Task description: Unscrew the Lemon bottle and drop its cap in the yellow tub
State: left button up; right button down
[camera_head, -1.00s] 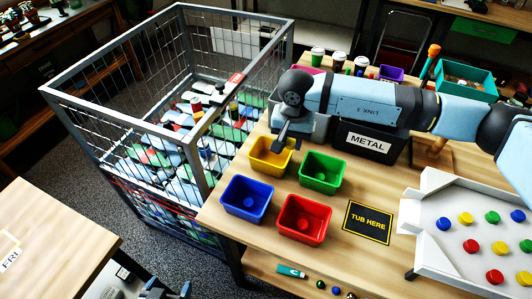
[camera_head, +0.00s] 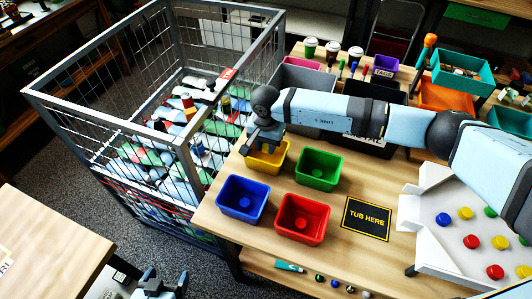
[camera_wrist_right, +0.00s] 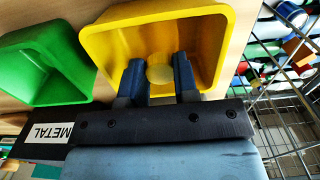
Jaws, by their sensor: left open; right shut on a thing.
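The yellow tub (camera_head: 283,161) stands at the left edge of the table, beside the wire cage. My right gripper (camera_head: 256,145) points down over it. In the right wrist view the gripper (camera_wrist_right: 160,80) is shut on a small pale yellow round piece, which looks like a cap (camera_wrist_right: 160,70), with the tub (camera_wrist_right: 112,38) around and beyond it. I cannot tell how far above the tub's floor the cap is. My left gripper (camera_head: 160,284) is open and empty at the bottom edge of the head view. I cannot pick out the Lemon bottle.
Green (camera_head: 318,168), blue (camera_head: 242,198) and red (camera_head: 302,219) tubs stand close by. A TUB HERE mat (camera_head: 366,218) lies bare. A white tray (camera_head: 432,238) of coloured round pieces is at the right. A wire cage (camera_head: 155,140) full of items borders the table.

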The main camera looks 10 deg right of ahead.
aim_at(266, 157)
notch_tip(266, 157, down, 5)
jog(key=shift+f+p, duration=0.1)
jog(key=shift+p, duration=0.2)
jog(key=shift+f+b, duration=0.2)
jog(key=shift+b, duration=0.1)
jog(key=c, duration=0.9)
grip_release()
jog(key=shift+r, duration=0.1)
jog(key=shift+r, duration=0.15)
